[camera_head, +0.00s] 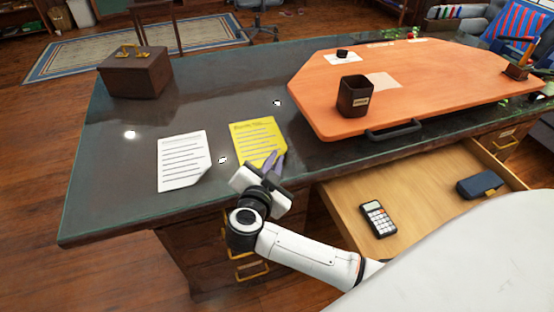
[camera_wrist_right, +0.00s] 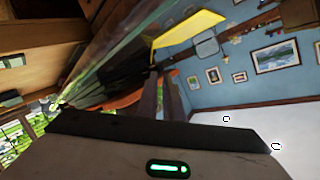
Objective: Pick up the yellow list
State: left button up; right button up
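The yellow list (camera_head: 255,138) is a yellow sheet with dark text on the dark desk top, left of the orange board. Its lower right corner is partly covered by my right gripper (camera_head: 275,160). The two fingers look slightly apart, with their tips at that corner; I cannot tell whether the paper edge lies between them. In the right wrist view the yellow list (camera_wrist_right: 188,30) shows beyond the fingertips of my right gripper (camera_wrist_right: 160,75). My left gripper is not in view.
A white sheet (camera_head: 184,161) lies left of the list. The orange board (camera_head: 430,85) bears a dark cup (camera_head: 354,96). A brown box (camera_head: 136,76) stands at the far left. An open drawer (camera_head: 345,200) holds a calculator (camera_head: 378,218) and a blue case (camera_head: 480,185).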

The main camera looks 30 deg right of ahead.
jog(key=shift+s+d+f+g, duration=0.15)
jog(key=shift+s+f+g, duration=0.2)
jog(key=shift+f+g, duration=0.25)
jog(key=shift+r, duration=0.1)
jog(key=x, duration=1)
jog(key=shift+w+d+b, duration=0.1)
jog(key=shift+b, duration=0.3)
grip_shut()
